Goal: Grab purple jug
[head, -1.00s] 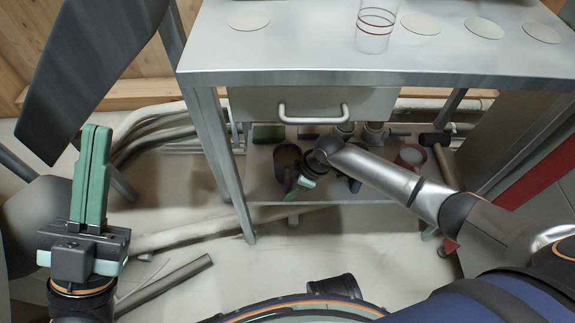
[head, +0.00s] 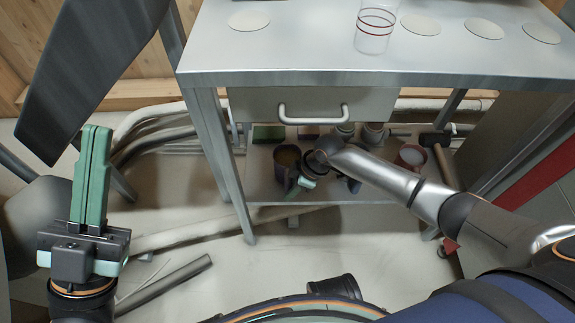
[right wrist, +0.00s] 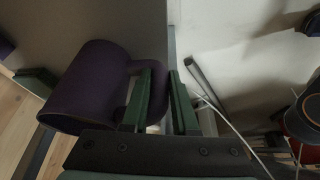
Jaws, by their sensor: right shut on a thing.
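A purple jug (head: 282,172) stands on the low shelf under the metal table, with something tan showing in its open top. In the right wrist view the jug (right wrist: 92,88) is large at left, with its handle toward my fingers. My right gripper (right wrist: 164,85) is shut on the jug's handle, its two green fingers close together. In the head view my right gripper (head: 300,184) is small and partly hidden beside the jug. My left gripper (head: 97,130) is at the far left, away from the table, with its green fingers together and nothing between them.
The low shelf (head: 330,192) also holds a dark reddish mug (head: 410,158), a green block (head: 268,132) and several small items at the back. Above are a drawer with a handle (head: 313,116) and the tabletop (head: 300,50). A table leg (head: 226,165) stands left of the jug.

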